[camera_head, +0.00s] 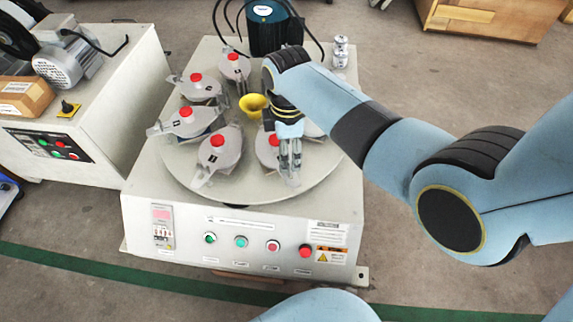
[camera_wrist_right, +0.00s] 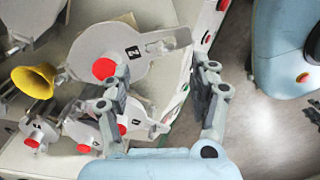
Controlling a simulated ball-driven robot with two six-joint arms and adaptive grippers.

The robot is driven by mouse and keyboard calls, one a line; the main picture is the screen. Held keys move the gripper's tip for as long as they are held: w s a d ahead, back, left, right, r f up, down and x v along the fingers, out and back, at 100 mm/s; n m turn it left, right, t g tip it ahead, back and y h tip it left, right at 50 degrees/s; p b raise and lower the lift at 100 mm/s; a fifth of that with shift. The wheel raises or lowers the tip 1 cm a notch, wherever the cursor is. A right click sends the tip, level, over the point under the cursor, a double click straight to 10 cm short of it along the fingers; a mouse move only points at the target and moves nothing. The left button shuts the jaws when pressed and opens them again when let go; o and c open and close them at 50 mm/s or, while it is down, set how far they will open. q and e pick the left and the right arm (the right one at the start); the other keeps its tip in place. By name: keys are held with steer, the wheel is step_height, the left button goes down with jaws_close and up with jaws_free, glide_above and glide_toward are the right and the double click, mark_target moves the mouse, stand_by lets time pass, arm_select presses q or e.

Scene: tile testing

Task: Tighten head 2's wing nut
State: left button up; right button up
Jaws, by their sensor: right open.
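Head 2 is a grey lobed plate (camera_wrist_right: 145,72) with a red cap and a black "2" label in the right wrist view. A narrow metal end piece (camera_wrist_right: 168,41) sticks out at its outer side; I cannot clearly make out the wing nut's shape there. In the head view this head (camera_head: 265,152) is at the front right of the turntable, partly hidden by my gripper. My right gripper (camera_head: 289,165) points down over its outer end. In the right wrist view its two fingers (camera_wrist_right: 164,76) are spread and empty, apart from the end piece. My left gripper is not in view.
Several similar heads with red caps stand around the round turntable (camera_head: 240,190), with a yellow funnel (camera_head: 252,104) near the middle. A dark motor (camera_head: 268,28) stands behind. The front panel has buttons (camera_head: 241,241). Another machine (camera_head: 85,105) stands to the left.

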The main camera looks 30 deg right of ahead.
step_height(320, 180, down, 5)
steer(key=shift+s+b, duration=0.1)
steer(key=shift+b, duration=0.9)
steer(key=shift+f, duration=0.4)
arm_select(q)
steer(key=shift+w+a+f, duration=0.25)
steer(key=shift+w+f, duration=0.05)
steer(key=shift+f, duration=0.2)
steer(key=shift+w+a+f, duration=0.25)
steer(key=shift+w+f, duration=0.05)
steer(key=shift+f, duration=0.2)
arm_select(e)
steer(key=c, duration=1.2)
steer(key=shift+o, duration=0.2)
